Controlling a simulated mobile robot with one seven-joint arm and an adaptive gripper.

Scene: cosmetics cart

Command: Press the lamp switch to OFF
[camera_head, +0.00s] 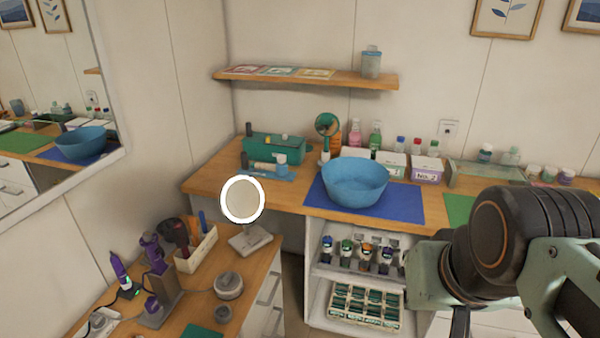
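A round lamp with a brightly lit white ring (243,200) stands at the right end of the left counter. Its ring surrounds a beige disc, and its pale base (250,240) rests on the wood. I cannot make out a switch on the lamp. A round grey device (228,285) with a cord lies in front of the base; I cannot tell whether it belongs to the lamp. My arm fills the lower right, apart from the lamp in the picture. My gripper's fingertips cannot be made out.
A wooden holder (196,250) and purple tools (153,252) stand left of the lamp. Behind it, the back counter carries a green box (273,148) and a blue bowl (355,183) on a blue mat (410,204). An open shelf unit (316,278) stands right of the lamp. A mirror hangs at left.

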